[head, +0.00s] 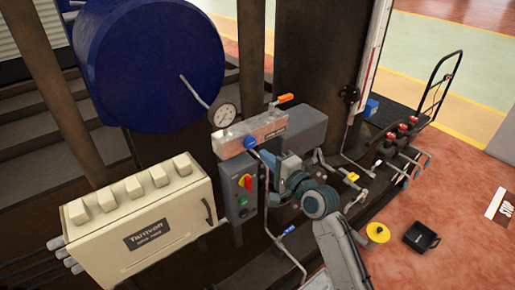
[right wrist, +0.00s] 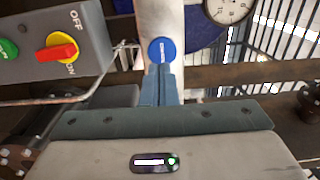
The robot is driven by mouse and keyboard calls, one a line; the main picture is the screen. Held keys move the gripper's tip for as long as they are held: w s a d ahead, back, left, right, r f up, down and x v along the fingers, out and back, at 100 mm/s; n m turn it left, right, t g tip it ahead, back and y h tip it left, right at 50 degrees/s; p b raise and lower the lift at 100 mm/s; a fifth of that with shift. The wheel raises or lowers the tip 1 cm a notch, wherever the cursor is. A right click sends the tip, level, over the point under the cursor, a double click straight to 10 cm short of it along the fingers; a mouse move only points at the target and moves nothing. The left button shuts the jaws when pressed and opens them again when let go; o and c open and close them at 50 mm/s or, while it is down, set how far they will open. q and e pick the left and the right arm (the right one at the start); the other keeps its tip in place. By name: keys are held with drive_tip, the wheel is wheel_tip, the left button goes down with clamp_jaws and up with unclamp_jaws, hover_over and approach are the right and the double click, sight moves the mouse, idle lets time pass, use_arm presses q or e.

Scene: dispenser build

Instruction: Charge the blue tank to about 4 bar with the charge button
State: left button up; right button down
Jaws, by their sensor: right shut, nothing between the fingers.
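The large blue tank (head: 150,65) stands at the upper left of the head view. A white-faced pressure gauge (head: 222,115) sits below its right side; the needle is too small to read. In the right wrist view the gauge (right wrist: 229,10) is cut off by the top edge. My left gripper is not in view.
A grey control box (head: 240,193) with a red-and-yellow OFF/ON switch (right wrist: 56,52) and a green button stands just left of my gripper. The pale block (head: 263,127) carries an orange lever (head: 286,98). A cream cabinet (head: 160,225) stands left. Pipes run close around.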

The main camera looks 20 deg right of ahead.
sight(251, 142)
drive_tip(key=shift+p+x, duration=0.35)
drive_tip(key=shift+x, duration=1.95)
drive_tip(key=shift+w+a+r, duration=0.15)
drive_tip(key=shift+w+r, duration=0.1)
drive_tip(key=shift+w, duration=0.35)
drive_tip(key=shift+r, duration=0.1)
drive_tip(key=shift+w, duration=0.15)
drive_tip(key=shift+r, duration=0.1)
idle(4.8)
